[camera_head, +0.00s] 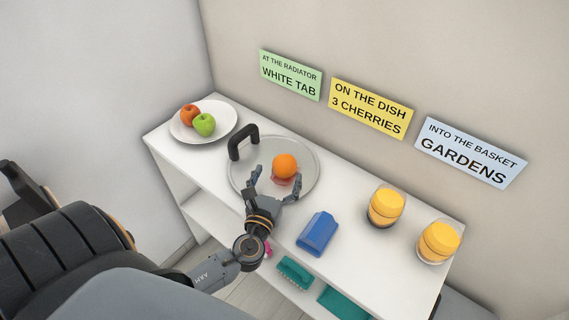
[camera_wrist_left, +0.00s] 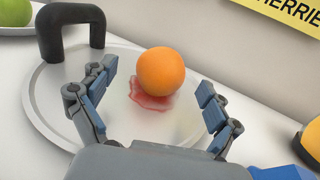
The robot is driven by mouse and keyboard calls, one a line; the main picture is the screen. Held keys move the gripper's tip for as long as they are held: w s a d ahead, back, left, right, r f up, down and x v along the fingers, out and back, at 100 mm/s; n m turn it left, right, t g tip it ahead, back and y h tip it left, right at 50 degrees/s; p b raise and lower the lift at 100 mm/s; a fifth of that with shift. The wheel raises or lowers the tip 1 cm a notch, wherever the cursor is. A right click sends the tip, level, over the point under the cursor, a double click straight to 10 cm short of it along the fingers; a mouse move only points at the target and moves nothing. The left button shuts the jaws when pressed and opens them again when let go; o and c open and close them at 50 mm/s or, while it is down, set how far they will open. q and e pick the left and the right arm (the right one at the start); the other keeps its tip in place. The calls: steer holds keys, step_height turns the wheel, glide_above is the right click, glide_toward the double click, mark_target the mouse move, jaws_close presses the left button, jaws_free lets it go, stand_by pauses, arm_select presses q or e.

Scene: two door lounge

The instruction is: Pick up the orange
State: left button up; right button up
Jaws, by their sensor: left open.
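The orange (camera_head: 285,166) sits on a round grey tray (camera_head: 302,190) with a black handle, on top of a white shelf unit. A translucent red patch shows at its base. In the left wrist view the orange (camera_wrist_left: 160,71) lies a little beyond and between the fingertips, apart from both. My left gripper (camera_head: 273,179) is open and empty, low over the front of the tray. Its two fingers also show in the left wrist view (camera_wrist_left: 157,88). My right gripper is not in view.
A white plate (camera_head: 181,132) with a red apple (camera_head: 190,115) and a green apple (camera_head: 204,125) stands at the left. A black handle (camera_head: 242,141) rises beside the orange. A blue object (camera_head: 317,233) and two yellow-topped jars (camera_head: 387,203) (camera_head: 439,241) stand to the right. A wall is behind.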

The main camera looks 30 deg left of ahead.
mark_target(284, 162)
arm_select(q)
steer(key=p+x, duration=0.1)
steer(key=x, duration=0.3)
steer(key=shift+w+r, duration=0.2)
steer(key=shift+w, duration=0.25)
steer(key=c, duration=1.4)
